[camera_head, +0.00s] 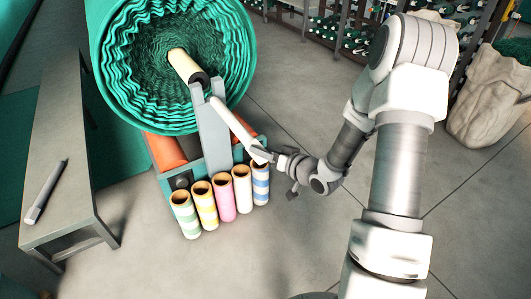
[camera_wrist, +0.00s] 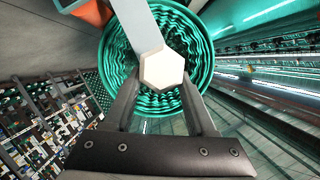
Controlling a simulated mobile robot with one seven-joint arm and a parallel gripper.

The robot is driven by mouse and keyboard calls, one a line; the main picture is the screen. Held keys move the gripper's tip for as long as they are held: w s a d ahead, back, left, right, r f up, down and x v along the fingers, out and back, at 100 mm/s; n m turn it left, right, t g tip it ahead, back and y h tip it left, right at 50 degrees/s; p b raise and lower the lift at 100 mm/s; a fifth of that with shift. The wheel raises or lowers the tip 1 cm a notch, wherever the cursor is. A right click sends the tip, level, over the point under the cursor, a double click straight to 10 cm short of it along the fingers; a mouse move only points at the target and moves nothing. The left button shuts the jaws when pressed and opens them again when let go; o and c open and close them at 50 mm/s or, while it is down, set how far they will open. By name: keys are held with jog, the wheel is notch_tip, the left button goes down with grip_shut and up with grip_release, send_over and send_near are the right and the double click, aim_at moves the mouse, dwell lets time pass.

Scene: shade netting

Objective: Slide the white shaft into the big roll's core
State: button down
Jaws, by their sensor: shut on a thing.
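The big roll (camera_head: 150,115) of green netting lies at upper left in the head view, its cream core (camera_head: 184,65) sticking out with a dark open end facing the stand post. My gripper (camera_head: 262,154) is shut on the white shaft (camera_head: 234,122), near its lower right end. The shaft slants up to the left, and its far tip overlaps the blue-grey stand post (camera_head: 212,140) just below the core's mouth, outside it. I cannot tell whether tip and post touch. In the wrist view, the shaft's white hexagonal end (camera_wrist: 162,69) shows between the fingers, with the green roll behind.
Several coloured tubes (camera_head: 225,197) stand in a row below the post, close to my gripper. A grey bench (camera_head: 62,130) with a pen-like tool (camera_head: 47,190) is at left. A sack (camera_head: 487,105) and shelves are at right. Floor at lower centre is clear.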

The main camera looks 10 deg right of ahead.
aim_at(241, 125)
jog(key=shift+w+a+r, duration=0.2)
jog(key=shift+w, duration=0.4)
jog(key=shift+w+a, duration=0.1)
jog(key=shift+w, duration=0.25)
jog(key=shift+w+a+r+b, duration=0.15)
jog(key=shift+w+a, duration=0.4)
jog(key=shift+w, duration=1.25)
jog(key=shift+w+a+f+b, duration=0.1)
jog(key=shift+w+a, duration=0.5)
jog(key=shift+w, duration=1.15)
jog(key=shift+w+a+r+b, duration=0.15)
jog(key=shift+w+a, duration=0.4)
jog(key=shift+w, duration=1.25)
dwell(1.7)
